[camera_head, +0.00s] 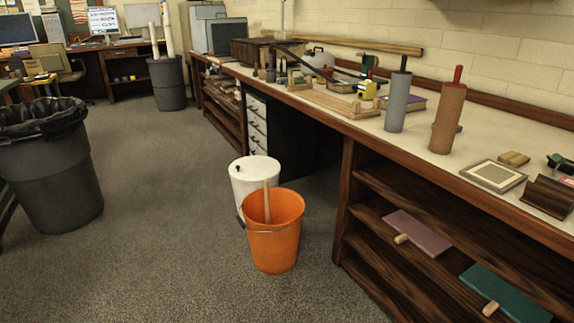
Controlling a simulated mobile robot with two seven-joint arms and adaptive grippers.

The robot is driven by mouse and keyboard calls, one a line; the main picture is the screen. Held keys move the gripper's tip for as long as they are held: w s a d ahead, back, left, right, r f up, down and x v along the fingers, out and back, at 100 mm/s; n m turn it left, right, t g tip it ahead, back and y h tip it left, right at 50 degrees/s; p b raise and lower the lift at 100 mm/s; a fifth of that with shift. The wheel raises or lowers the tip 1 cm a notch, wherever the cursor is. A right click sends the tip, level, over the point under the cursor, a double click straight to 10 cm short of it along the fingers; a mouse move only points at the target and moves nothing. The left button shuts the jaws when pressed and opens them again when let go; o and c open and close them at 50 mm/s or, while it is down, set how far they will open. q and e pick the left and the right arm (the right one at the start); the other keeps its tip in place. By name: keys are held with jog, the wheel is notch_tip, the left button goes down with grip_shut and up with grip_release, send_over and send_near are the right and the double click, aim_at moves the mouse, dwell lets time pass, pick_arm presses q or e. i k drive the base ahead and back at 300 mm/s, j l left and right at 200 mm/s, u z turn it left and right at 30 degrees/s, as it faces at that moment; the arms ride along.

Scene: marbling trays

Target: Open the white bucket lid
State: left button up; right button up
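The white bucket (243,188) stands on the carpet in the middle of the head view, beside the workbench. Its white lid (262,169) lies on top and looks closed, with a small dark knob near the left of it. An orange bucket (272,246) stands in front and hides the lower right part of the white bucket. A wooden stick rises from the orange bucket and overlaps the white one. Neither of my grippers is in view.
The workbench (308,103) with shelves runs along the right, crowded with rollers, frames and tools. A dark grey bin (51,185) with a black liner stands at left. Another bin (167,83) holds rolls farther back. Carpet left of the buckets is clear.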

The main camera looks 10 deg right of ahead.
aim_at(255, 167)
jog(key=i+j+z, duration=0.45)
jog(key=j, duration=0.15)
jog(key=i+j+z, duration=0.1)
jog(key=j+z, duration=0.15)
jog(key=i+j, duration=0.15)
jog(key=j, duration=0.25)
jog(key=i+j+z, duration=0.15)
jog(key=j, duration=0.65)
jog(key=i+z, duration=0.05)
